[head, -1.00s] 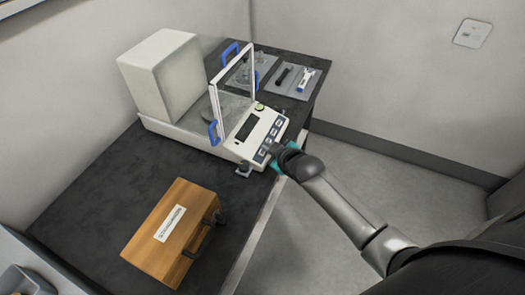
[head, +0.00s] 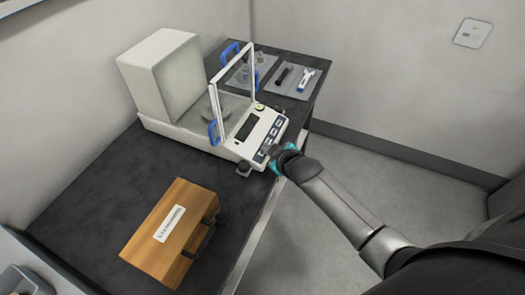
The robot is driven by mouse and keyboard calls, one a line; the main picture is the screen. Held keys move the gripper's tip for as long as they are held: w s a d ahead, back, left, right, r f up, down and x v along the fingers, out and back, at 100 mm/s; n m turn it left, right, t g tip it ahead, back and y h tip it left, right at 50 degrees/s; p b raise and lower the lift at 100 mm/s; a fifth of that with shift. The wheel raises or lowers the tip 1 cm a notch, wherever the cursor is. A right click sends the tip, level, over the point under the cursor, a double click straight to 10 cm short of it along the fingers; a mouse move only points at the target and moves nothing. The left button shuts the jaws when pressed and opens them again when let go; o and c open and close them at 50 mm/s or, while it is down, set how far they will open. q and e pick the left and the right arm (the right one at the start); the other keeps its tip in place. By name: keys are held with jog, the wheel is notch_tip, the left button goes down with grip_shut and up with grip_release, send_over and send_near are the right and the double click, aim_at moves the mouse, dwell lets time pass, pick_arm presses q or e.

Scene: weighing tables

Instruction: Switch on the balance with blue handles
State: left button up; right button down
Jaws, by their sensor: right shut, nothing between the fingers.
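The balance (head: 185,128) with blue handles stands on the dark table, with a white housing at the back and a clear draft shield in front. One blue handle (head: 212,132) is on the near side, another (head: 229,52) on the far side. Its sloped front panel (head: 262,119) has a dark, blank display (head: 245,127) and a row of keys. My right gripper (head: 271,158) is shut and empty at the panel's lower front edge, by the keys; whether it touches one I cannot tell. The fingertips are small and partly hidden. My left gripper is not in view.
A wooden box (head: 160,247) with a white label and dark handle lies on the near part of the dark table (head: 95,190). Trays with small tools (head: 303,80) lie behind the balance. Walls close off the back; open floor lies to the right.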

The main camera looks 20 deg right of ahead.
jog(key=shift+w+a+f, duration=0.1)
jog(key=shift+f, duration=0.3)
jog(key=shift+r, duration=0.1)
dwell(0.5)
jog(key=shift+s+d+r+p, duration=0.2)
jog(key=shift+r+p, duration=0.45)
jog(key=shift+p, duration=0.1)
jog(key=r+p, duration=0.1)
jog(key=p, duration=0.1)
jog(key=r+p, duration=0.1)
jog(key=r, duration=0.1)
jog(key=s+d+r+p, duration=0.1)
jog(key=p, duration=0.1)
jog(key=shift+r+p, duration=0.3)
jog(key=shift+r, duration=0.1)
dwell(0.4)
